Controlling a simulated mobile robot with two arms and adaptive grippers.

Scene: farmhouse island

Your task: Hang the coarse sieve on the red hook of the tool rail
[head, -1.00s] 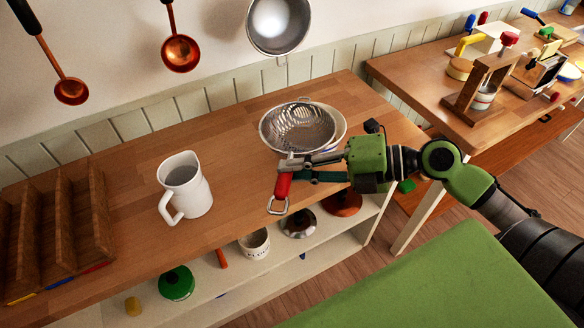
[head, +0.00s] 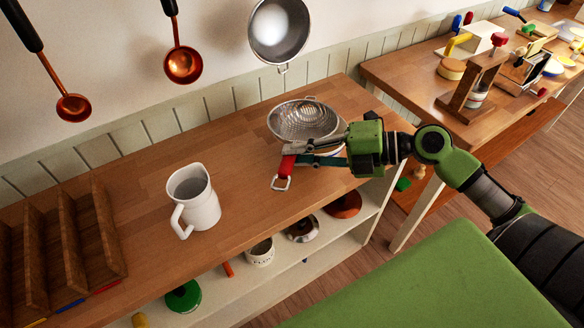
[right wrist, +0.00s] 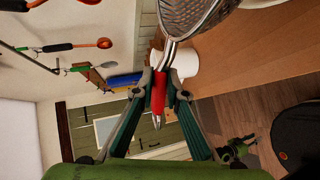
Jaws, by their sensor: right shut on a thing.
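The coarse sieve (head: 303,118) has a round mesh bowl, a red handle (head: 288,166) and a metal loop at the handle's end. My right gripper (head: 290,156) is shut on the red handle. The sieve is over a pale bowl (head: 331,152), mostly hidden under it; whether they touch I cannot tell. In the right wrist view the red handle (right wrist: 158,92) is between the two fingers (right wrist: 159,95), with the mesh (right wrist: 192,14) beyond it. I cannot make out a red hook on the wall. My left gripper is out of view.
A white pitcher (head: 194,198) stands on the wooden counter (head: 150,178), left of the sieve. A wooden rack (head: 98,225) is at the left. A second table (head: 400,75) is at the right.

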